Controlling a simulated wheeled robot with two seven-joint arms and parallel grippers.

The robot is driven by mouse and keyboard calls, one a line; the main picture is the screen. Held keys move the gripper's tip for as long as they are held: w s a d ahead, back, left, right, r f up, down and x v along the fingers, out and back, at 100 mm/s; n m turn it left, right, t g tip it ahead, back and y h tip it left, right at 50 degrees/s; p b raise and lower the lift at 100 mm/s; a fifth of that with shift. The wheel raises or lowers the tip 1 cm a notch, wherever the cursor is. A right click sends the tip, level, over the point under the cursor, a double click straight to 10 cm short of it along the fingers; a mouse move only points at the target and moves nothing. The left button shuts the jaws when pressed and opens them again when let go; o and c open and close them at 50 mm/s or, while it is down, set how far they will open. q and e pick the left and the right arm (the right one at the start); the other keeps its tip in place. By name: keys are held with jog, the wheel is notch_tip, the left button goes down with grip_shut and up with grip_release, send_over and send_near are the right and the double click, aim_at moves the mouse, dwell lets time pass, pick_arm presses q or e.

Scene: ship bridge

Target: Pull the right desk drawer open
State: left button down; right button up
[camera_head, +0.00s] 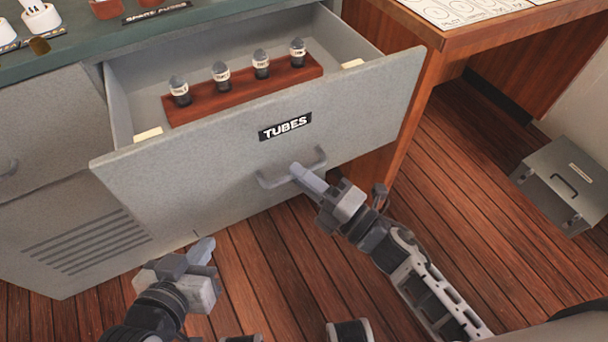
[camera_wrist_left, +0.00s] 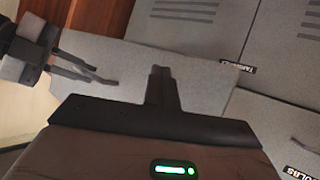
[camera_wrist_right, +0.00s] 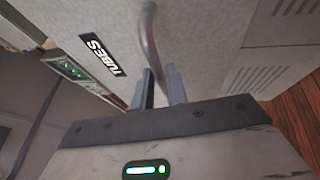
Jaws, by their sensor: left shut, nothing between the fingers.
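The grey drawer (camera_head: 200,183) labelled TUBES stands pulled out from the desk. Its bar handle (camera_head: 276,182) is on the front, below the label. My right gripper (camera_head: 303,174) is at the middle of the handle. In the right wrist view the handle (camera_wrist_right: 150,38) runs down between the fingers (camera_wrist_right: 160,88), which sit close on either side of it. My left gripper (camera_head: 207,252) is shut and empty, below and left of the handle, apart from the drawer. Its fingers show together in the left wrist view (camera_wrist_left: 159,80).
A dark red rack (camera_head: 242,90) with several tubes stands inside the drawer. A wooden desk part (camera_head: 435,75) is close to the drawer's right side. A grey case (camera_head: 562,185) lies on the plank floor at the right. The floor before the drawer is otherwise clear.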

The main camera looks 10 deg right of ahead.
jog(key=shift+o, duration=1.2)
pick_arm(q)
jog(key=shift+s+f+b, duration=0.1)
jog(key=shift+f+b, duration=0.15)
jog(key=shift+b, duration=0.4)
pick_arm(e)
jog(key=v, duration=1.6)
